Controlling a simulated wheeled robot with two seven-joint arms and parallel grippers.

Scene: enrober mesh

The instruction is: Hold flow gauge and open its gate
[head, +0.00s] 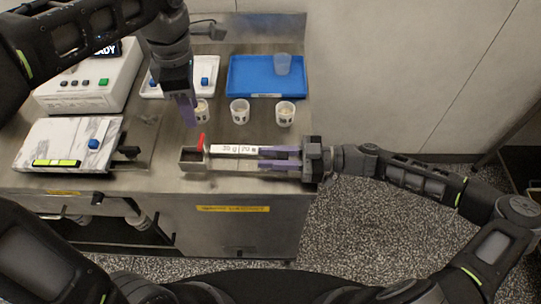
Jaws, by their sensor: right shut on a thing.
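The flow gauge (232,150) is a narrow metal trough with a white label, lying lengthwise near the front edge of the steel table. Its red gate tab (201,142) stands up near the left end, by a small open box section. My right gripper (263,159) comes in from the right with its purple fingers shut on the gauge's right end. My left gripper (190,118) points down behind the red tab, apart from it in the picture. Its fingers overlap from this angle, so their opening is hidden.
Several small cups, such as one in the middle (240,110), stand behind the gauge. A blue tray (245,90) with a clear cup (283,64) is at the back right. A white machine (90,80) and a marbled board (60,142) with a blue knob are on the left.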

